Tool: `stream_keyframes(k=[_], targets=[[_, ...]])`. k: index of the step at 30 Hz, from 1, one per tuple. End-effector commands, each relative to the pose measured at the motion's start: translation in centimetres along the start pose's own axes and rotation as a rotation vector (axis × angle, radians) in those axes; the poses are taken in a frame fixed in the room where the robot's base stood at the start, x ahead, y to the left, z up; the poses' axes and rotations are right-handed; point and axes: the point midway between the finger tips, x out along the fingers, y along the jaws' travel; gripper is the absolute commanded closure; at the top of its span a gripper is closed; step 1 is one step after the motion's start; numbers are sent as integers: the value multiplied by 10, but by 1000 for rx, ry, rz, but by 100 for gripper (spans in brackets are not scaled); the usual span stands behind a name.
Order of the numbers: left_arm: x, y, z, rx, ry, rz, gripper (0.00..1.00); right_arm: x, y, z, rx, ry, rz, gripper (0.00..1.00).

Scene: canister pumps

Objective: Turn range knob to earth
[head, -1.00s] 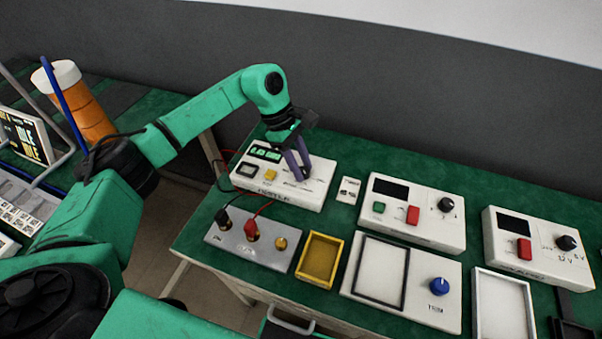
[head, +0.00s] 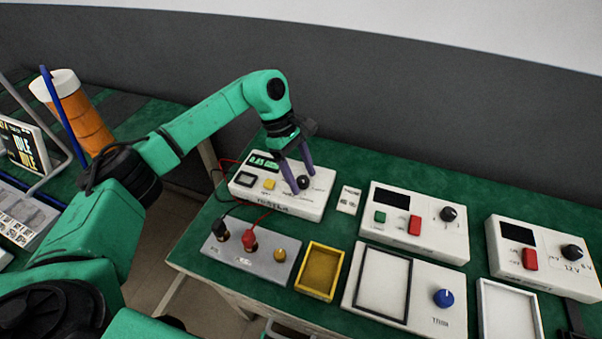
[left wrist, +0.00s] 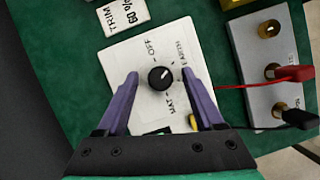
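The range knob (head: 303,182) is a small black dial on the right part of a white tester box (head: 290,207) with a lit green display (head: 264,162). In the left wrist view the knob (left wrist: 160,78) carries a white pointer mark aimed up and right, and printed labels including OFF and EARTH surround it. My left gripper (head: 303,180) reaches down over the box. Its purple fingers are open, one on each side of the knob, with gaps visible in the left wrist view (left wrist: 160,74). My right gripper is not in view.
A grey panel (head: 240,252) with red and black plugs stands in front of the tester, cables running to it. A yellow tray (head: 320,270), a white box with a blue knob (head: 444,298) and two other meter boxes (head: 428,238) stand to the right. A small label card (head: 349,200) lies beside the tester.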

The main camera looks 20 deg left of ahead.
Motion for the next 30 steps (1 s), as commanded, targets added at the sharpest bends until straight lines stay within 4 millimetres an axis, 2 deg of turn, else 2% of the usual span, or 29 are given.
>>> stream_keyframes(k=[5,8,11,18,21,25,30], targets=[[-3,0,-1,-1,1,0,31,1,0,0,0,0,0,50],[-16,1,-1,-1,1,3,31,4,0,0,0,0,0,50],[-42,1,-1,-1,2,6,31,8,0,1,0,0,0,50],[-114,1,0,-1,1,5,31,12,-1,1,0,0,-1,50],[-134,1,0,-1,1,3,31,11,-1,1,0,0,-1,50],[-145,0,0,1,1,1,31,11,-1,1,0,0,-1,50],[-146,0,0,1,0,0,31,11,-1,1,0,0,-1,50]])
